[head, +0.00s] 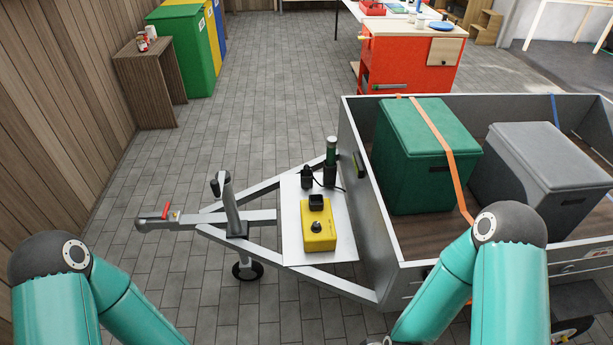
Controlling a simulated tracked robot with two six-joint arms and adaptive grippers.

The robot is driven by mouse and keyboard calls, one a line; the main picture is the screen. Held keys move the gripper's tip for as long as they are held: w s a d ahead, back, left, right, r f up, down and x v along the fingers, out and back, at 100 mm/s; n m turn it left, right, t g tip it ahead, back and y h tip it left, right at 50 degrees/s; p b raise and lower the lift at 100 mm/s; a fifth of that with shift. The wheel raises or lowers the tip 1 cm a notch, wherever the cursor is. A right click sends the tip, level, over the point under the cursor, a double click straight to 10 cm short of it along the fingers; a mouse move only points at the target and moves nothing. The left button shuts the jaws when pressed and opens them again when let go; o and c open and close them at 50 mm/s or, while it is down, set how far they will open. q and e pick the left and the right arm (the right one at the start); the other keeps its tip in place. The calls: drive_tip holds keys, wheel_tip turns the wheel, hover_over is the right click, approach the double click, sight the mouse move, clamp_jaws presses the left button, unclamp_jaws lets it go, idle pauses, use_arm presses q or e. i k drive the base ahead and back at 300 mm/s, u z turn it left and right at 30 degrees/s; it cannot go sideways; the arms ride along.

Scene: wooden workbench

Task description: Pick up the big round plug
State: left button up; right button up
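A white plate (291,232) lies on the trailer's drawbar. A yellow box (319,228) stands on it, with a black square part (316,202) and a black round knob-like part (316,228) on top. Behind the box stand a small black plug-like piece (307,179) and a taller dark cylinder with a green upper part (330,164). A black cable (325,185) shows beside them. I cannot tell for sure which piece is the big round plug. Only the teal links of my two arms show, at the lower left and lower right; both grippers are out of view.
The grey trailer (366,200) holds a green box (412,170) under an orange strap and a grey box (540,170). The drawbar (190,218) has an upright grey lever post (230,205). A red cabinet (410,62) stands behind.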

sight(306, 167)
drive_tip(key=u, duration=0.4)
drive_tip(key=i, duration=1.8)
drive_tip(key=u, duration=0.05)
